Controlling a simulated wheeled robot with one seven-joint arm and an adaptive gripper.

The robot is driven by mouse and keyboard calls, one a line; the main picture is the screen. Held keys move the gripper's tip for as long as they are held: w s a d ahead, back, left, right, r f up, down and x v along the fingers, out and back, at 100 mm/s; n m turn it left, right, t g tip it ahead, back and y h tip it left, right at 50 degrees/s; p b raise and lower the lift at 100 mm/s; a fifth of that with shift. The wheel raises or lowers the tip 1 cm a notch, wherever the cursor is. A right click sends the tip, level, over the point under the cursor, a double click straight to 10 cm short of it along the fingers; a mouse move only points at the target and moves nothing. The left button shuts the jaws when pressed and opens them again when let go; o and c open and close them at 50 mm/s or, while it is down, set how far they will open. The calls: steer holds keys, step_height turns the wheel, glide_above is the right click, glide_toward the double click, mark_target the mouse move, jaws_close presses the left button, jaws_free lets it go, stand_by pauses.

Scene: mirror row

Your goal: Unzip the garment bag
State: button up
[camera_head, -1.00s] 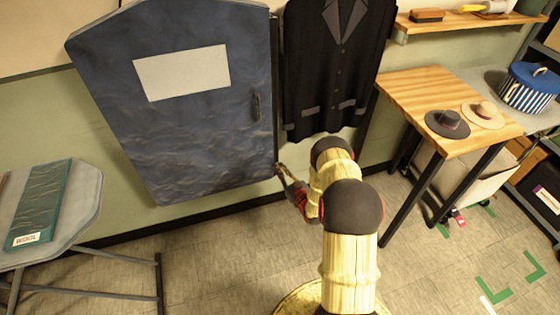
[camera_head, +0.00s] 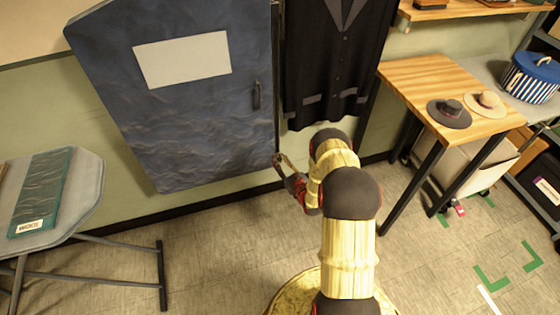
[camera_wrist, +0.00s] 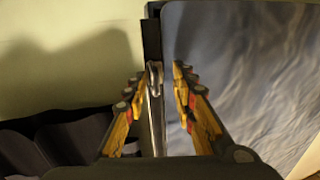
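The blue-grey garment bag (camera_head: 190,120) hangs on the wall at left in the head view, with a blank white label (camera_head: 183,60) and a small dark handle-like piece (camera_head: 256,95) near its right side. A dark strip runs down its right edge. My gripper (camera_head: 280,158) is at the lower end of that edge, fingers apart. In the wrist view, the bag's wrinkled face (camera_wrist: 240,70) fills the right. My open gripper (camera_wrist: 167,75) has the dark strip (camera_wrist: 152,40) and a small grey metallic piece (camera_wrist: 155,75) near its left fingertip. I cannot tell whether they touch.
A dark jacket (camera_head: 340,60) hangs right of the bag. A wooden table (camera_head: 420,80) with two hats stands further right. An ironing board (camera_head: 85,195) with a green wool package (camera_head: 42,190) is at left.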

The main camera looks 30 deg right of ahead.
steer(key=shift+d+r, duration=0.15)
stand_by(0.3)
steer(key=s+a, duration=0.1)
steer(key=s, duration=1)
steer(key=shift+s, duration=0.4)
